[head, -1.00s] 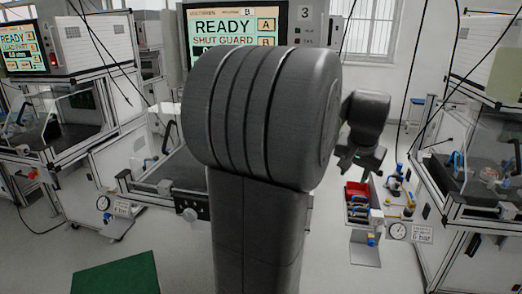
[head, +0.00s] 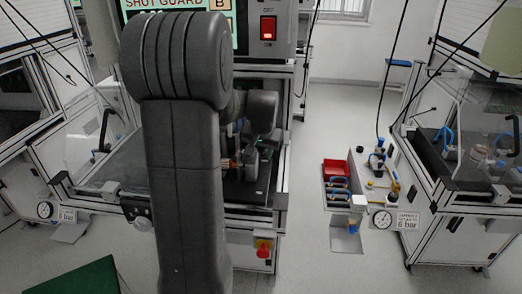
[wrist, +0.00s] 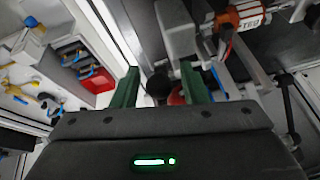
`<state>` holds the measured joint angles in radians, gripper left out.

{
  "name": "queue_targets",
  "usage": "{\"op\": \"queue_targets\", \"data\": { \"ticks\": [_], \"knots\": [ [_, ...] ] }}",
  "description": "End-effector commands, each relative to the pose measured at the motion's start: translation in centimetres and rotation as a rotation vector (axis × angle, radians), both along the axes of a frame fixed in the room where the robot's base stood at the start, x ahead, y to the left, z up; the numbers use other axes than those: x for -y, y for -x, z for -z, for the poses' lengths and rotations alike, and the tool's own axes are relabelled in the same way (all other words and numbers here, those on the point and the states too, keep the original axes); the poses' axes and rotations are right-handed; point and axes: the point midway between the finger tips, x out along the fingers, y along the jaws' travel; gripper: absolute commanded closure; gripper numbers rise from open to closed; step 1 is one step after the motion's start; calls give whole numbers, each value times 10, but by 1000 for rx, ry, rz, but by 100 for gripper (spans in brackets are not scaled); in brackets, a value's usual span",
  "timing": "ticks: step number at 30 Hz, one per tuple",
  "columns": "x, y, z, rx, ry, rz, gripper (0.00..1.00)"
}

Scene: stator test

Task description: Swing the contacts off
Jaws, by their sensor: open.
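My gripper (wrist: 162,88) is open in the wrist view, its two green fingers apart. A dark round knob (wrist: 157,86) shows between the fingers, with a red part (wrist: 176,96) beside it. I cannot tell whether either touches a finger or belongs to the contacts. An orange and silver stator-like part (wrist: 240,16) with a white label sits beyond the right finger, next to a grey block (wrist: 176,28). In the head view my gripper (head: 250,165) is low inside the test station (head: 283,172), partly hidden by my arm. The contacts cannot be made out there.
A red emergency button (head: 263,248) is on the station's front. Another station (head: 470,170) stands further right. A green mat (head: 85,280) lies on the floor at lower left.

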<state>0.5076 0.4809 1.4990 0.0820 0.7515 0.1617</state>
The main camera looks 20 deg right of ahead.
Motion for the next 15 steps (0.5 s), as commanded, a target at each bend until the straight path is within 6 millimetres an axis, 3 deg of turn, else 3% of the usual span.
{"op": "queue_targets", "data": {
  "ticks": [7,13,15],
  "knots": [
    [0,0,0,0,0,0,60],
    [0,0,0,0,0,0,99],
    [0,0,0,0,0,0,100]
  ]
}}
